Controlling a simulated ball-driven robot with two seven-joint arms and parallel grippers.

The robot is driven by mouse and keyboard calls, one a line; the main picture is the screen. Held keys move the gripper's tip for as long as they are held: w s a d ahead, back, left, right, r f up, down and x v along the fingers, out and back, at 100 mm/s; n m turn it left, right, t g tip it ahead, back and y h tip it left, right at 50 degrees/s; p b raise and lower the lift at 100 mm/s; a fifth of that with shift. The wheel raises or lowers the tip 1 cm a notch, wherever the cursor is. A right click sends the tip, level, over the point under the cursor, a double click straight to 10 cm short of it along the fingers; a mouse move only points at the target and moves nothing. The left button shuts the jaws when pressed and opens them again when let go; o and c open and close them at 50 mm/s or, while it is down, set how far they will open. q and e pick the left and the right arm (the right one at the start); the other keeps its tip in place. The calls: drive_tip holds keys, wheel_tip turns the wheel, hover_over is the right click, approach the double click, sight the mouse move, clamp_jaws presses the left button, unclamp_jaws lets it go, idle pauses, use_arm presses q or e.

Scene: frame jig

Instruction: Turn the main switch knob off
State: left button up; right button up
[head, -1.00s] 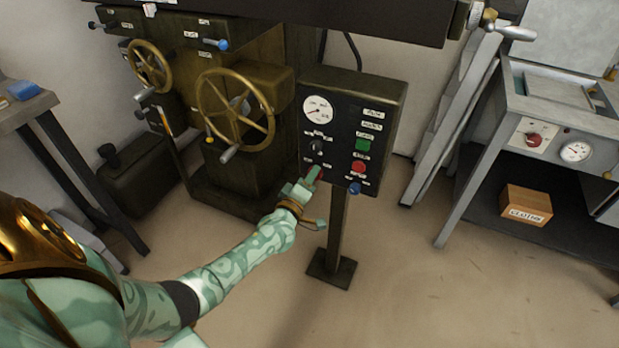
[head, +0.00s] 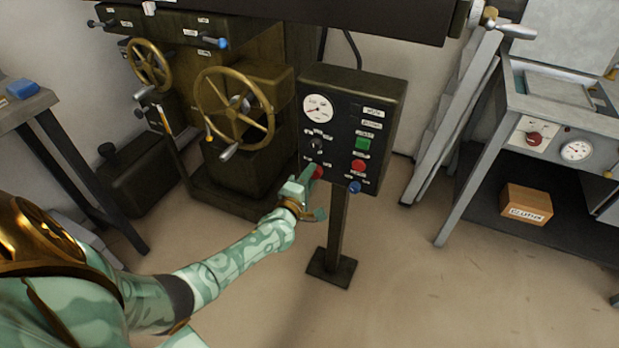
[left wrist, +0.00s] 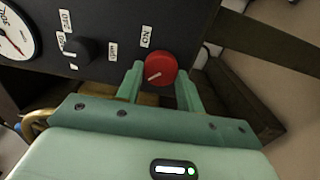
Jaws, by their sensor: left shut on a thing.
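The main switch knob (head: 318,172) is red and round, at the lower left of the black control panel (head: 343,172) on a post. In the left wrist view the knob (left wrist: 161,69) has a white line slanting to the lower left, and an "ON" label (left wrist: 147,36) beside it. My left gripper (head: 312,176) is at the knob. In the left wrist view its green fingers (left wrist: 161,82) lie on either side of the knob, shut on it. The fingertips are partly hidden by the knob. My right gripper is not in view.
The panel also carries a dial (head: 317,108), a small black knob (head: 317,145), a green button (head: 362,144), a red button (head: 358,166) and a blue knob (head: 354,187). A machine with a brass handwheel (head: 235,108) stands to the left. The floor in front is clear.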

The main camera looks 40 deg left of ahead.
use_arm(q)
drive_tip(key=shift+f, duration=0.1)
drive_tip(key=o, duration=1)
drive_tip(key=shift+c, duration=0.2)
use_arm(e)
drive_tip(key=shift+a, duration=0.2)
use_arm(q)
drive_tip(key=p+v, duration=0.5)
drive_tip(key=v, duration=1.1)
drive_tip(key=shift+s, duration=0.2)
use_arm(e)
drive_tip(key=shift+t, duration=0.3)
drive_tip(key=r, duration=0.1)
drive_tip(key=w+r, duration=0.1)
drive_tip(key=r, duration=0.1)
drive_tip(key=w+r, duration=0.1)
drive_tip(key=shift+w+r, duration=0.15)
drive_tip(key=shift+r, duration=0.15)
use_arm(q)
drive_tip(key=shift+d, duration=0.15)
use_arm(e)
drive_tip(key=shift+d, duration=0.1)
